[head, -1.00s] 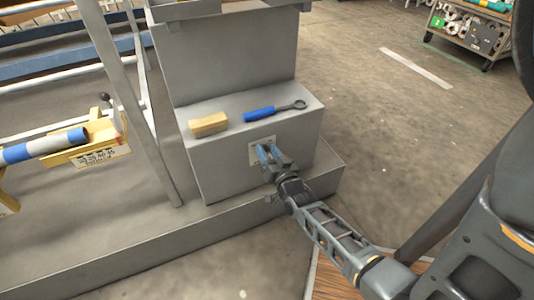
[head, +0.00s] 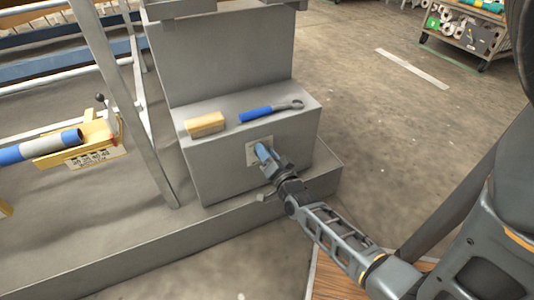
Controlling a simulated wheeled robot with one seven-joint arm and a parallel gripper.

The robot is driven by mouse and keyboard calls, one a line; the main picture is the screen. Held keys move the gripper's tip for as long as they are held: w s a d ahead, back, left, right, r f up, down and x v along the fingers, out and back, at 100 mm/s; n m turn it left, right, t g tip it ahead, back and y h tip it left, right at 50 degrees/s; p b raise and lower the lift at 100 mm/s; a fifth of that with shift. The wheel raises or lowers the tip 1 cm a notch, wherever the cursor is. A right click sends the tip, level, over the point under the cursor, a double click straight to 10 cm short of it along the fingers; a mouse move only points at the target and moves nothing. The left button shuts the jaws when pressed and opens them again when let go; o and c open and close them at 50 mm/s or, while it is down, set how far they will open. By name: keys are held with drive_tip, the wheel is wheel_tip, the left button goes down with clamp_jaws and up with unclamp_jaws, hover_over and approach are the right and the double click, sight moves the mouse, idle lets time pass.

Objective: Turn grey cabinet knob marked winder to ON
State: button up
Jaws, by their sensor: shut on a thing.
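The grey cabinet (head: 222,181) stands low in the middle of the head view, with a pale label plate (head: 251,158) on its front face. My gripper (head: 261,150) reaches in from the lower right, and its blue-grey fingers are at the plate. The fingers are shut on the knob, which they hide. The knob's marking and its pointing direction cannot be read.
A wooden block (head: 205,125) and a blue-handled ring spanner (head: 265,112) lie on the cabinet's top ledge. A metal frame post (head: 135,110) stands to the left, near a yellow bracket with a blue-and-white roll (head: 45,147). A loaded cart (head: 465,35) is at the upper right, with open floor before it.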

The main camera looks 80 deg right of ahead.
drive_tip(key=o, duration=1)
drive_tip(key=shift+o, duration=0.2)
drive_tip(key=shift+s, duration=0.1)
drive_tip(key=p+v, duration=0.2)
drive_tip(key=v, duration=0.5)
drive_tip(key=shift+s+a, duration=0.2)
drive_tip(key=shift+a, duration=0.1)
drive_tip(key=s+a+r+n+t+y, duration=0.2)
drive_tip(key=a+r+n+y, duration=0.3)
drive_tip(key=a, duration=0.5)
drive_tip(key=s+a+r+n+t+y, duration=0.2)
drive_tip(key=s+a+r+n+y, duration=0.15)
drive_tip(key=a+n, duration=0.45)
drive_tip(key=s+a+r+n+y, duration=0.3)
drive_tip(key=a+r, duration=0.4)
drive_tip(key=s+a+r+n+y, duration=0.2)
drive_tip(key=a+r+n, duration=0.1)
drive_tip(key=a+r, duration=0.35)
wheel_tip(320, 180, up, 27)
drive_tip(key=p, duration=2.7)
drive_tip(key=shift+d+g, duration=0.3)
drive_tip(key=shift+g, duration=0.1)
